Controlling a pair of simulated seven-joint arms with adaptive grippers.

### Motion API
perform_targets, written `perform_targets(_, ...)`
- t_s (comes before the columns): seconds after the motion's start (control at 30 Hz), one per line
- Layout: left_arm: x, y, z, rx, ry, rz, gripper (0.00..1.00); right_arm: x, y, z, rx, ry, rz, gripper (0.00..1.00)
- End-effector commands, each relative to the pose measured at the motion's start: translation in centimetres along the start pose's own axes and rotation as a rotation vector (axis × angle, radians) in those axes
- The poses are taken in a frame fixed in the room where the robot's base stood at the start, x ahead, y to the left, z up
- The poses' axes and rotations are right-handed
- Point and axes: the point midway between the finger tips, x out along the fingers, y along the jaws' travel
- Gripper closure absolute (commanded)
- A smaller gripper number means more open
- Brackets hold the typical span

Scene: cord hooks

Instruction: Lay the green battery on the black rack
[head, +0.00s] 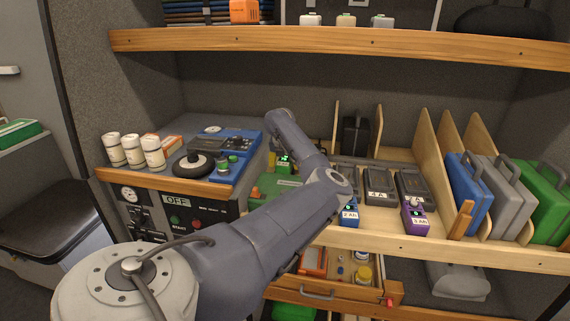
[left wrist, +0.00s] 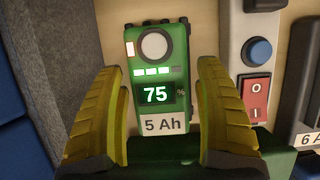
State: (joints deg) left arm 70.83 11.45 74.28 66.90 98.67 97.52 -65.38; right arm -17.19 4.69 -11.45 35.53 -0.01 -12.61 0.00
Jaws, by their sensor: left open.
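The green battery (left wrist: 183,75) stands upright in the left wrist view, with a lit 75 % display and a 5 Ah label. In the head view a small part of it (head: 285,159) shows beside my forearm. My left gripper (left wrist: 160,72) is open, with its yellow fingers on either side of the battery and a visible gap at the fingertips. In the head view the gripper is mostly hidden by my arm. Dark charger units (head: 380,185) stand on the shelf to the right, one labelled 4 A. I cannot tell which thing is the black rack.
A blue 2 Ah battery (head: 349,215) and a purple 3 Ah battery (head: 415,219) stand at the shelf's front. Wooden dividers (head: 428,150) and upright cases (head: 468,180) are at the right. A red rocker switch (left wrist: 255,98) is right of the green battery. An upper shelf (head: 340,43) runs overhead.

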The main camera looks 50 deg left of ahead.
Motion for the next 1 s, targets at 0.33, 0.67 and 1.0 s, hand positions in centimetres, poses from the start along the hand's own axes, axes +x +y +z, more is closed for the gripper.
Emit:
perform_targets(0.33, -2.8, 0.0, 0.2, -0.003, -0.003, 0.000, 0.29, 0.0, -0.2, -0.1, 0.001, 0.001, -0.002, 1.00)
perform_targets(0.67, -8.6, -0.1, 0.2, -0.003, -0.003, -0.001, 0.29, 0.0, -0.4, -0.1, 0.002, 0.001, -0.004, 1.00)
perform_targets(1.0, -11.9, 0.0, 0.1, -0.001, -0.001, 0.000, 0.29, 0.0, -0.3, -0.1, 0.002, 0.001, -0.003, 1.00)
